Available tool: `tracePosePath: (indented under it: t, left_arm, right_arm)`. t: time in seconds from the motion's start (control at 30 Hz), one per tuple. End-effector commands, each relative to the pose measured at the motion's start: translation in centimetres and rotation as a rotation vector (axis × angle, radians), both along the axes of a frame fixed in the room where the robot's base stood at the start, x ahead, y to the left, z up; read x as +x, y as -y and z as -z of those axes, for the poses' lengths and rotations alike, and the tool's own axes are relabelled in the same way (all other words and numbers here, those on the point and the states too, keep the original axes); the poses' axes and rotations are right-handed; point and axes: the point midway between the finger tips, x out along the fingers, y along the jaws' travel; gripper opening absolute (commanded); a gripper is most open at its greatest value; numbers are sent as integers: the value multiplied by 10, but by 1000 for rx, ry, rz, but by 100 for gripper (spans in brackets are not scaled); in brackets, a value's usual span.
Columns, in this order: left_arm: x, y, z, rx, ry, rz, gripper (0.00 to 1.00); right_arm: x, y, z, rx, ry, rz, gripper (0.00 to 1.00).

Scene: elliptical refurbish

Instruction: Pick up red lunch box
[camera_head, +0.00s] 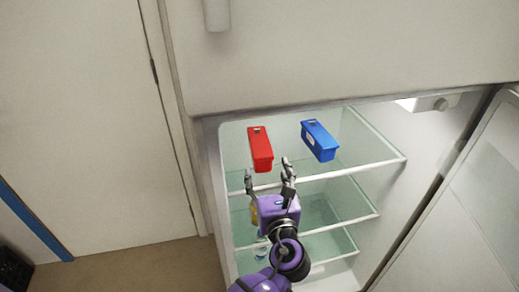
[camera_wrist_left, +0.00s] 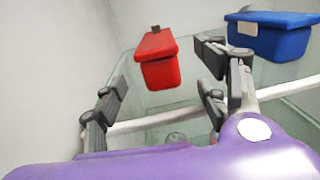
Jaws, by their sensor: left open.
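The red lunch box (camera_head: 260,149) lies on the top glass shelf of the open fridge, toward the left side. In the left wrist view the red lunch box (camera_wrist_left: 158,60) is ahead, between the lines of the two fingers. My left gripper (camera_head: 268,172) is open and empty, just in front of the shelf edge and below the red box in the head view. It also shows in the left wrist view (camera_wrist_left: 165,90), with its fingers spread apart and not touching the box. My right gripper is not in view.
A blue lunch box (camera_head: 319,141) sits right of the red one on the same shelf; it is near my right-hand finger in the wrist view. Lower glass shelves (camera_head: 345,208) are below. The open fridge door (camera_head: 470,215) is at right. A bottle (camera_head: 260,247) stands low behind my arm.

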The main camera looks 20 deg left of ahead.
Motion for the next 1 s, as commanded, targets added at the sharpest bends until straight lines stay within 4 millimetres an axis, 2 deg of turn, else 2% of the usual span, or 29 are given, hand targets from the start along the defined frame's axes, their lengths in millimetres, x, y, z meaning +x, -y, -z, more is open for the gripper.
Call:
tracePosePath:
  t: [0.23, 0.5, 0.83, 1.0]
  left_arm:
    - [19, -11, 0, -1, 0, 0, 66]
    - [55, -31, 0, 0, -1, 0, 66]
    - [61, -34, 1, -4, 0, 1, 66]
    - [61, -34, 1, -4, 0, 1, 44]
  right_arm:
    - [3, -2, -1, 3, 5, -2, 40]
    - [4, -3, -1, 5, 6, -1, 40]
    - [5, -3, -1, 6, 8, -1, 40]
    - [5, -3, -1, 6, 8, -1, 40]
